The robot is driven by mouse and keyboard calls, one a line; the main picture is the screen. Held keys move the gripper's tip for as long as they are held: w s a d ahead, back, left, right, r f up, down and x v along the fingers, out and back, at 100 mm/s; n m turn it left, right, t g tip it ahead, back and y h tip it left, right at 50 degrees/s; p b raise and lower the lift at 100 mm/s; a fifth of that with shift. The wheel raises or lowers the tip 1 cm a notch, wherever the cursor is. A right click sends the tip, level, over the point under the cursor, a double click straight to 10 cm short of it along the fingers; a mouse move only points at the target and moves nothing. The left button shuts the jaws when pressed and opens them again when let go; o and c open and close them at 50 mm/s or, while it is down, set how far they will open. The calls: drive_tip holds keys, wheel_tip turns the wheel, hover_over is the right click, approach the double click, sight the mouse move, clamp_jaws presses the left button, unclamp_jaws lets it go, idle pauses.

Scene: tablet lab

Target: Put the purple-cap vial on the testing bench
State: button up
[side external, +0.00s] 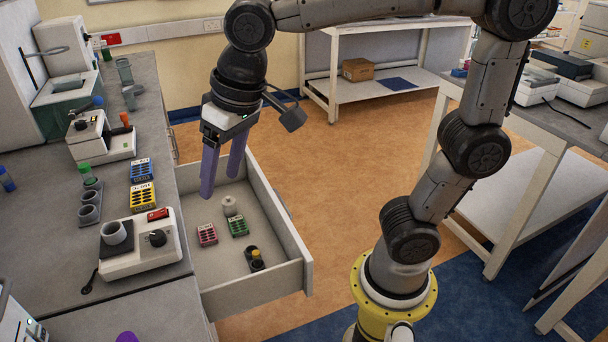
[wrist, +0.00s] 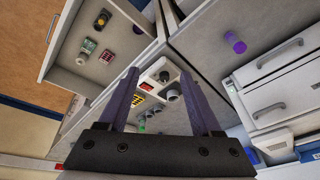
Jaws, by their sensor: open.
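The purple-cap vial shows only as a purple cap (side external: 127,337) at the bottom edge of the side view, partly cut off. In the wrist view the vial (wrist: 236,42) is at the upper right on a grey surface, apart from my fingers. My gripper (side external: 220,182) is open and empty, pointing down above the open drawer beside the left bench (side external: 150,215). Its purple fingers (wrist: 160,74) are spread in the wrist view. I cannot tell which bench is the testing bench.
A white device (side external: 140,262) with a grey cup, blue and yellow racks and more instruments stand on the left bench. Another bench (side external: 555,105) is at right.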

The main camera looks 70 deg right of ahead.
drive_tip(key=s+d+f+n+t, duration=0.1)
drive_tip(key=s+d+f, duration=0.4)
drive_tip(key=s+d, duration=0.5)
drive_tip(key=shift+s+d+t+h, duration=0.15)
drive_tip(key=shift+s+t+h, duration=0.35)
drive_tip(key=shift+s, duration=0.45)
